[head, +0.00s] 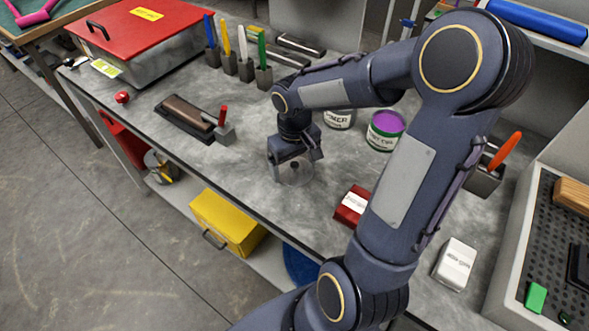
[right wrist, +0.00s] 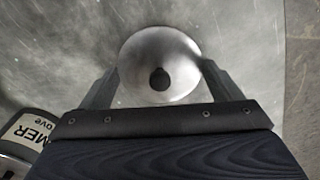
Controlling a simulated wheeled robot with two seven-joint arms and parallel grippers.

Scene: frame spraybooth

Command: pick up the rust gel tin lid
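The round silver-grey lid (head: 297,172) with a dark centre knob lies on the grey bench; it also shows in the right wrist view (right wrist: 150,55). My right gripper (head: 293,162) points down over it. In the right wrist view its fingers (right wrist: 159,72) are spread, one on each side of the lid, close to its rim. I cannot tell whether they touch it. A tin with a purple top and a partly readable label (head: 385,130) stands behind my right forearm, likely the rust gel tin. My left gripper is not in view.
A red box (head: 352,205) lies to the right, a brush block (head: 190,117) to the left. The bench's front edge is near the lid.

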